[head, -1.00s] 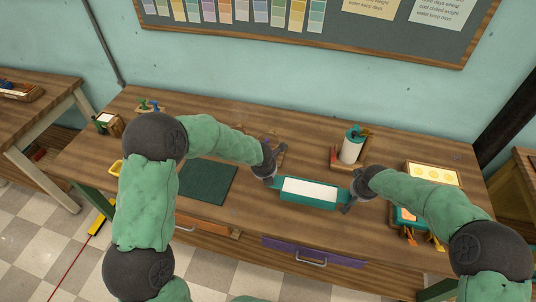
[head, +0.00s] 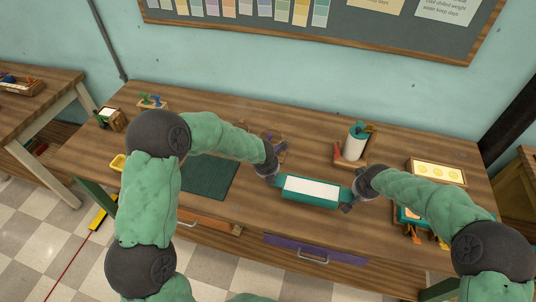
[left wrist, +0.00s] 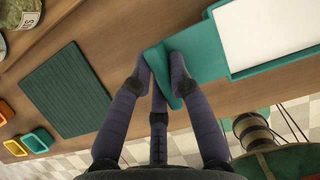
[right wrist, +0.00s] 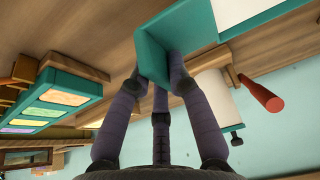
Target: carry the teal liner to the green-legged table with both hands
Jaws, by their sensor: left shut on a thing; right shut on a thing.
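The teal liner (head: 311,202) is a long shallow tray shape with a white inside. In the head view it is level, over the front part of the green-legged table (head: 230,113); I cannot tell whether it touches the top. My left gripper (head: 275,172) is shut on its left end, and my right gripper (head: 348,196) on its right end. In the left wrist view the fingers (left wrist: 160,75) pinch the liner's teal end (left wrist: 205,50). In the right wrist view the fingers (right wrist: 155,80) pinch the other teal end (right wrist: 185,35).
A dark green mat (head: 210,178) lies left of the liner. Behind it stands a white roll on a wooden holder (head: 355,143). A yellow-topped tray (head: 437,172) is at right. A purple drawer front (head: 315,250) is below the table edge. Bare wood lies behind the liner.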

